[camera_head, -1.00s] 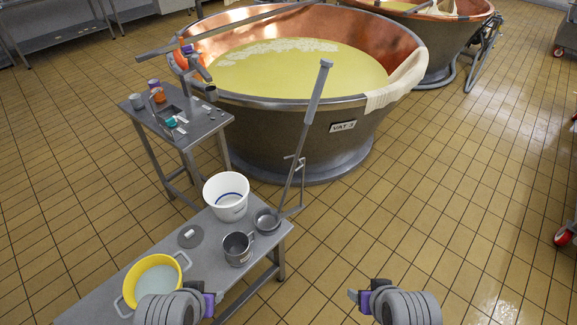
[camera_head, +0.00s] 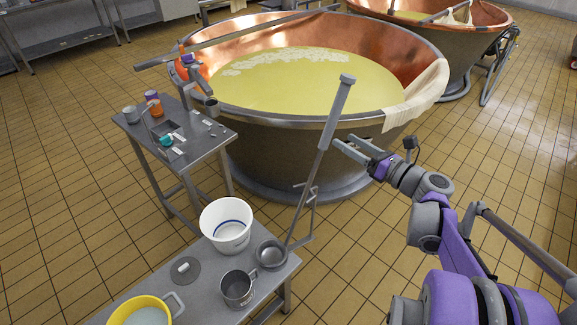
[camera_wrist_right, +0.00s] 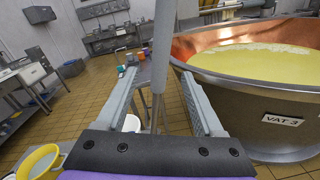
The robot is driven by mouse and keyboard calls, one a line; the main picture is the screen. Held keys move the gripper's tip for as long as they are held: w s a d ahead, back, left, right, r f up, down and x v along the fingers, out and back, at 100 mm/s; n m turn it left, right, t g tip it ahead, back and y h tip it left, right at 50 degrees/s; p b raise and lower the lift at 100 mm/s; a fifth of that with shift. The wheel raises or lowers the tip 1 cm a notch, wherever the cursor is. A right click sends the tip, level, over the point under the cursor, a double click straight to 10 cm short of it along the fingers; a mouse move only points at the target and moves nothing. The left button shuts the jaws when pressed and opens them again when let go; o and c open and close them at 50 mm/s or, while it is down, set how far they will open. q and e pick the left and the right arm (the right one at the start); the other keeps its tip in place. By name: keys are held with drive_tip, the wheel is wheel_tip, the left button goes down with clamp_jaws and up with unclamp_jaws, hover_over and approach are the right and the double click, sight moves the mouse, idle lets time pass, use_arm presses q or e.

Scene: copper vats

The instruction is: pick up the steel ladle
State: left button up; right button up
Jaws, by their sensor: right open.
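The steel ladle (camera_head: 312,171) leans upright, its bowl (camera_head: 271,254) at the bench's right end and its long handle rising to a thicker grey grip beside the vat. My right gripper (camera_head: 342,139) is open and empty, with its fingertips just right of the handle, near the lower end of the grip. In the right wrist view the handle (camera_wrist_right: 160,85) runs upright in the gap between the two open fingers (camera_wrist_right: 156,72). I cannot tell how far it lies between them. No contact is clear. My left gripper is not in view.
A small side table (camera_head: 205,143) stands behind. The large copper vat (camera_head: 300,118) is close behind the handle. Floor at right is open.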

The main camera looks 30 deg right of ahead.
sight(332, 133)
drive_tip(key=x, duration=0.4)
drive_tip(key=shift+w+a+r, duration=0.1)
drive_tip(key=shift+w+a, duration=0.05)
drive_tip(key=shift+w, duration=0.05)
drive_tip(key=x, duration=0.5)
drive_tip(key=shift+w+f+p, duration=0.2)
drive_tip(key=shift+w+p, duration=0.15)
drive_tip(key=shift+w, duration=0.05)
drive_tip(key=shift+s, duration=0.1)
clamp_jaws()
